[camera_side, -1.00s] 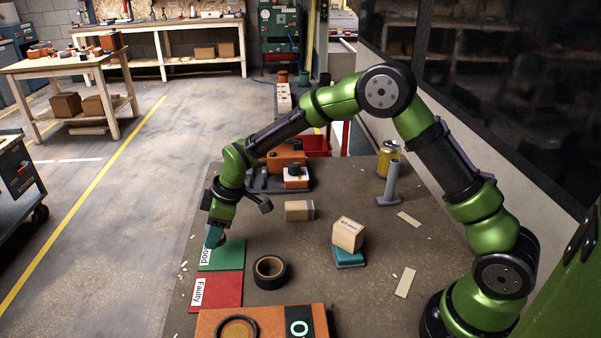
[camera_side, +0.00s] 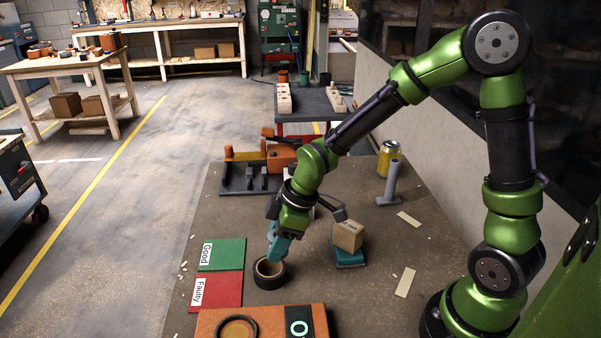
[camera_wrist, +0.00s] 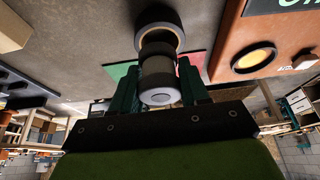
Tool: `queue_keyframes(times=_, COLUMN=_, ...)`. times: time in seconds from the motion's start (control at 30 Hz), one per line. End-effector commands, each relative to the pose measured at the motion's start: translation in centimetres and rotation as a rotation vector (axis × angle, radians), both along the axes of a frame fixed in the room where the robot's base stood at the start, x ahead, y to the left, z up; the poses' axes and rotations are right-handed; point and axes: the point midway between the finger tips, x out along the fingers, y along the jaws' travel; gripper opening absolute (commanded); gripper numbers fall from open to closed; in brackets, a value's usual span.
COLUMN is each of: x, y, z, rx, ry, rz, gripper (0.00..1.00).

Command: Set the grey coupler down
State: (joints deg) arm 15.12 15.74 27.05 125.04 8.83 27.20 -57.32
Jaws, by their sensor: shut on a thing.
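My gripper (camera_side: 275,252) is low over the table, right above a dark tape roll (camera_side: 270,281). In the wrist view its teal fingers are shut on the grey coupler (camera_wrist: 157,80), a short cylinder with a pale round end. The tape roll (camera_wrist: 160,32) shows just past the coupler's far end; I cannot tell whether they touch. In the side view the fingers mostly hide the coupler. The green "Good" mat (camera_side: 225,253) and the red "Faulty" mat (camera_side: 222,291) lie left of my gripper, both bare.
A cardboard box (camera_side: 348,235) sits on a teal base (camera_side: 349,257) close to the right of my gripper. An orange panel (camera_side: 270,313) is at the front. A yellow can (camera_side: 388,160) and a grey upright tool (camera_side: 390,185) stand behind right. An orange fixture (camera_side: 245,172) is behind.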

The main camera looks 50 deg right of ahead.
Motion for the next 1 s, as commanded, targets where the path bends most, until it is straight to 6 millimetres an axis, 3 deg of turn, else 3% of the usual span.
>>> queue_keyframes(times=0.2, x=0.2, y=-0.3, z=3.4, rx=-0.001, ry=-0.004, rz=-0.01, gripper=0.16)
queue_keyframes(times=0.47, x=1.8, y=-5.3, z=2.7, rx=-0.001, ry=-0.001, rz=-0.241, gripper=0.16)
queue_keyframes(times=0.57, x=2.4, y=-8.2, z=2.6, rx=-0.002, ry=-0.002, rz=-0.369, gripper=0.16)
queue_keyframes(times=0.73, x=3.1, y=-15.4, z=2.3, rx=-0.004, ry=-0.002, rz=-0.676, gripper=0.16)
queue_keyframes(times=0.9, x=2.5, y=-23.4, z=2.4, rx=-0.004, ry=-0.003, rz=-1.014, gripper=0.16)
queue_keyframes(times=1.0, x=1.8, y=-26.7, z=2.6, rx=-0.004, ry=-0.002, rz=-1.153, gripper=0.16)
